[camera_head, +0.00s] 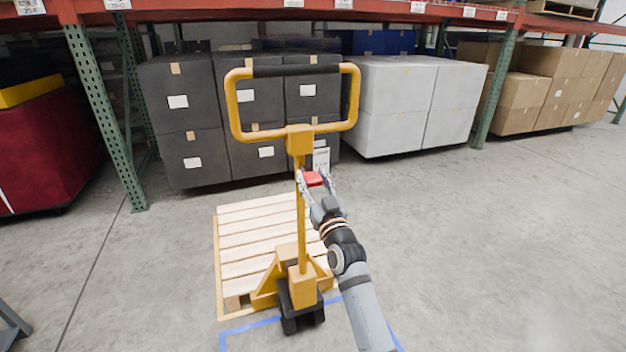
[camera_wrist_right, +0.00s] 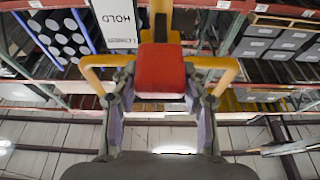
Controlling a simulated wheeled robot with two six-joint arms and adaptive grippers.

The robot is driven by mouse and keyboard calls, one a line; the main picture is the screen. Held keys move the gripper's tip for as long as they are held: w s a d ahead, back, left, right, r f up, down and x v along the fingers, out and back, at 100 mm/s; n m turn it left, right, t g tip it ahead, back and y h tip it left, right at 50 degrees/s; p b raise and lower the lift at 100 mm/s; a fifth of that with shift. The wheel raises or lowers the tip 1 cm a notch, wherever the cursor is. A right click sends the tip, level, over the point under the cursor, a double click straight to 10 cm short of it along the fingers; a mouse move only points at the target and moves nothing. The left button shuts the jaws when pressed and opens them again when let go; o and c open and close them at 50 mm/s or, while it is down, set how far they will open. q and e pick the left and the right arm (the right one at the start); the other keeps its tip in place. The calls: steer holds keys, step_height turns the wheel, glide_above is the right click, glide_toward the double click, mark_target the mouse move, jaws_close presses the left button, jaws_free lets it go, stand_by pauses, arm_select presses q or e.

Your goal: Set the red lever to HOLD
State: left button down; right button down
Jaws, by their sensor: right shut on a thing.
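The yellow pallet jack has an upright mast (camera_head: 301,220) with a wide loop handle (camera_head: 355,95) at its top. The red lever (camera_head: 313,179) sits on the mast below the handle. In the right wrist view the lever's red block (camera_wrist_right: 160,72) lies between my two fingers. A white card (camera_wrist_right: 118,20) marked HOLD is beside it at the upper left; the same white card shows by the mast (camera_head: 321,157), too small to read there. My right gripper (camera_head: 315,181) is shut on the red lever. My left gripper is not in view.
The jack stands at a wooden pallet (camera_head: 235,228) on the floor, with blue tape (camera_head: 245,327) around its base. Dark totes (camera_head: 190,120), light grey totes (camera_head: 400,100) and cardboard boxes (camera_head: 560,90) stand under the rack behind. The floor to the right is clear.

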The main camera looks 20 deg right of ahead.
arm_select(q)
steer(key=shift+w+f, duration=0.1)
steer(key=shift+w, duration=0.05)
arm_select(e)
steer(key=shift+f, duration=0.7)
steer(key=c, duration=1)
jaws_free()
steer(key=shift+w, duration=0.1)
steer(key=o, duration=0.3)
steer(key=shift+w+r, duration=0.1)
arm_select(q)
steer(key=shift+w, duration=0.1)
arm_select(e)
steer(key=shift+r, duration=0.1)
steer(key=v, duration=1.2)
steer(key=shift+r, duration=0.1)
